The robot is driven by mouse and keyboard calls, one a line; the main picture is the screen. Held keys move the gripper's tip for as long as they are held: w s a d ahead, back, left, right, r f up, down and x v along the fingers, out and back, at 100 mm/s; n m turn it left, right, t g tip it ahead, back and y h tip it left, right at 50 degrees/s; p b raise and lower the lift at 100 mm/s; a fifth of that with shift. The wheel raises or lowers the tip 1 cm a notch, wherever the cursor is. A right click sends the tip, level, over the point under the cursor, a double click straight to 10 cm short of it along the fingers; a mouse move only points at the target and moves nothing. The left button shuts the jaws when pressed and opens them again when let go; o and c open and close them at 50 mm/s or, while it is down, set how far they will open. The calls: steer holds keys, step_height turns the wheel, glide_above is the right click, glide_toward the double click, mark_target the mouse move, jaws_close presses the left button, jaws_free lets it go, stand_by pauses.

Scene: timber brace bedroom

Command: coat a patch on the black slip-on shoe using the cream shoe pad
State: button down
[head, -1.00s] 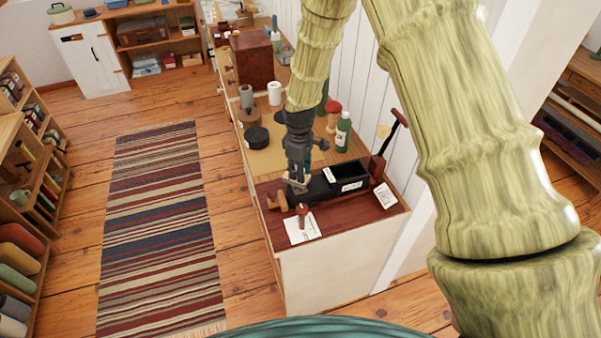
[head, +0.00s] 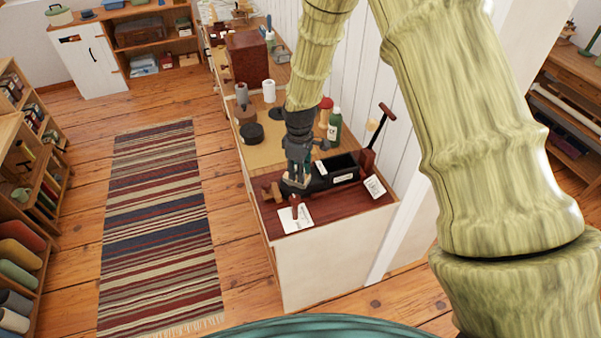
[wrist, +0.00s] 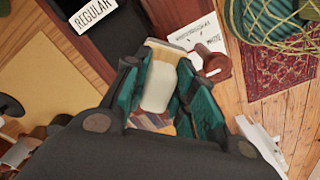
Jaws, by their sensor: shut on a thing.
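The black slip-on shoe (head: 342,167) lies lengthwise on the dark red mat (head: 345,196) at the near end of the bench, its opening towards the right. In the wrist view a black surface (wrist: 108,35) with a "REGULAR" label shows at upper left. My gripper (head: 296,181) points down at the shoe's left end. In the wrist view my gripper (wrist: 160,95) has its green-lined fingers shut on the cream shoe pad (wrist: 159,80). The pad's lower end and any contact with the shoe cannot be made out.
A red-brown handled tool (head: 295,206) lies on a white card (head: 297,219) in front. A green bottle (head: 334,126), a red-topped wooden item (head: 325,112) and a black tin (head: 252,133) stand behind. The striped rug (head: 155,225) lies on open floor at left.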

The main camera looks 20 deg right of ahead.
steer(key=shift+w+a+r+p, duration=0.2)
steer(key=shift+r+p, duration=0.25)
steer(key=shift+r, duration=0.2)
steer(key=r, duration=0.1)
steer(key=r+p, duration=0.1)
steer(key=shift+s+r, duration=0.2)
steer(key=shift+r, duration=0.1)
steer(key=shift+w+d+r+p, duration=0.1)
steer(key=shift+w+r+p, duration=0.05)
steer(key=shift+r+p, duration=0.5)
